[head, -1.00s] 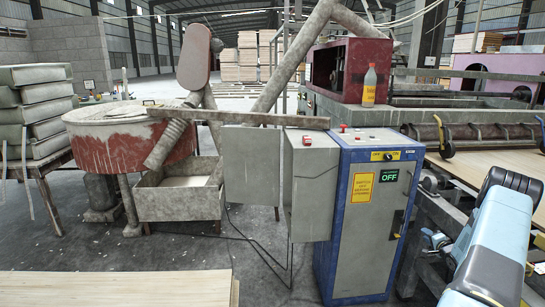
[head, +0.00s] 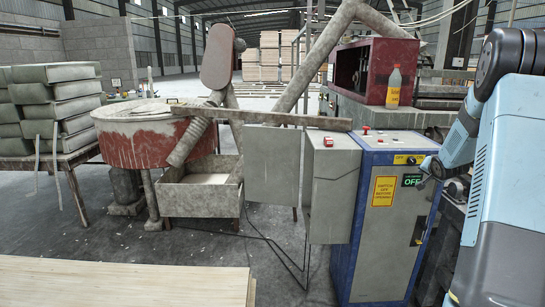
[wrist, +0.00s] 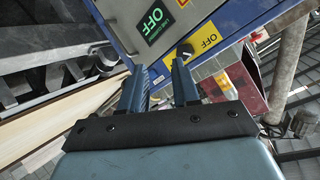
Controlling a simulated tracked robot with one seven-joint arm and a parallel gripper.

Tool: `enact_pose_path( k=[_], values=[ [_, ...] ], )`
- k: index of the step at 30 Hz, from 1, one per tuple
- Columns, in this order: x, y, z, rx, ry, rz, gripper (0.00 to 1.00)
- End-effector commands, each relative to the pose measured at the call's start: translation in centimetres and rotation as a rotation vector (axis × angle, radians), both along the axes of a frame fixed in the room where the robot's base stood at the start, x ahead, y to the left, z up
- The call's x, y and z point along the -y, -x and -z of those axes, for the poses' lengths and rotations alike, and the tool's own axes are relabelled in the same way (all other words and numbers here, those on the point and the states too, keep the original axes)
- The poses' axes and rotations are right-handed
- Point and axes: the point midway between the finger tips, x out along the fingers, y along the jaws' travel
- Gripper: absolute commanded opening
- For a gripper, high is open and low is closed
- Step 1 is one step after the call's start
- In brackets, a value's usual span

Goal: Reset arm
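My arm (head: 505,190) is light blue with dark joints and fills the right side of the head view, bent at a raised elbow. My gripper (wrist: 160,78) shows in the wrist view with its two blue fingers apart and nothing visible between them. Its fingers point toward the blue and grey control cabinet (head: 385,225), which also shows in the wrist view (wrist: 215,35). A black knob (wrist: 184,50) beside a yellow OFF label lies just beyond the right finger. I cannot tell whether the finger touches it. In the head view the gripper is small and partly hidden by my arm.
A grey box (head: 333,190) adjoins the cabinet. A bottle (head: 393,87) stands on the ledge behind. A red drum (head: 150,135) and stacked blocks (head: 50,105) stand left. Veneer sheets (head: 120,285) lie at the front left. Floor between them and the cabinet is mostly clear.

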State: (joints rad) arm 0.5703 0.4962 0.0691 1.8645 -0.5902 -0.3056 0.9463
Motion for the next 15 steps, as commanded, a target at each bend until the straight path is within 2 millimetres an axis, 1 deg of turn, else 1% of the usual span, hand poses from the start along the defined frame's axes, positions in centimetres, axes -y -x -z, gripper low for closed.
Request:
enact_pose_path(
  k=[1,3,8,12,15],
  values=[
    [-1.3,0.6,-1.7,-0.014,0.021,-0.006,0.31],
    [-3.0,1.6,-3.6,-0.043,0.049,-0.012,0.31],
    [-7.0,4.3,-7.3,-0.106,0.105,-0.032,0.31],
    [-10.4,7.2,-10.1,-0.161,0.145,-0.054,0.31],
    [-12.8,9.6,-11.8,-0.201,0.171,-0.073,0.31]
  ],
)
